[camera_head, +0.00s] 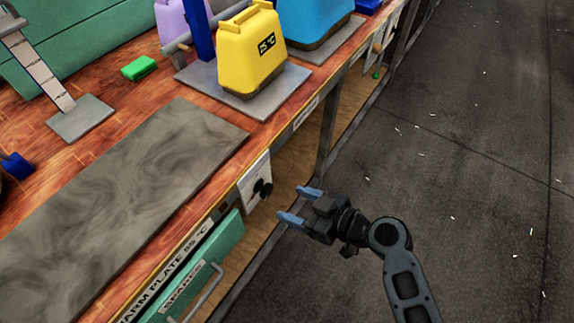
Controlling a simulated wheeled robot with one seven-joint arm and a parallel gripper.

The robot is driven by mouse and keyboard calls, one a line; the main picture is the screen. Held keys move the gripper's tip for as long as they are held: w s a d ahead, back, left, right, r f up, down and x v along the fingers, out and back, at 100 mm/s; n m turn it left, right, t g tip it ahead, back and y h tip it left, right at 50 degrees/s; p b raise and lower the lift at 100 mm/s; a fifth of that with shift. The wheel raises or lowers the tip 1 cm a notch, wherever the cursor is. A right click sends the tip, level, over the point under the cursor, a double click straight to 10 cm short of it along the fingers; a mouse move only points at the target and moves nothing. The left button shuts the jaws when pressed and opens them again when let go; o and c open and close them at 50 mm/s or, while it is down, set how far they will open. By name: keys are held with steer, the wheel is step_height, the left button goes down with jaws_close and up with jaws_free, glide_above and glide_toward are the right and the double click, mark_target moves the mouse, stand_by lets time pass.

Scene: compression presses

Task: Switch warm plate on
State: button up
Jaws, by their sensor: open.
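The warm plate (118,204) is a long grey mottled slab set on the wooden bench. Its label (160,282), partly cut off, reads "WARM PLATE 55 °C" on the bench's front edge. A black knob (262,188) sits on a white panel (250,182) on the bench front, near the plate's right end. Its exact setting is too small to read. My gripper (291,205) is open and empty. Its blue fingertips point left, a little below and to the right of the knob, apart from it.
A green drawer (200,275) marked "SPARES" with a bar handle is below the plate. A second panel (380,48) is further along. The floor (480,150) at right is clear apart from small scraps.

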mark_target(269, 191)
steer(key=shift+w+r+p+x, duration=0.15)
steer(key=shift+p+x, duration=0.05)
steer(key=shift+x, duration=1.85)
steer(key=shift+w+r+p+x, duration=0.15)
steer(key=shift+x, duration=1.9)
steer(key=shift+d, duration=0.1)
steer(key=c, duration=1)
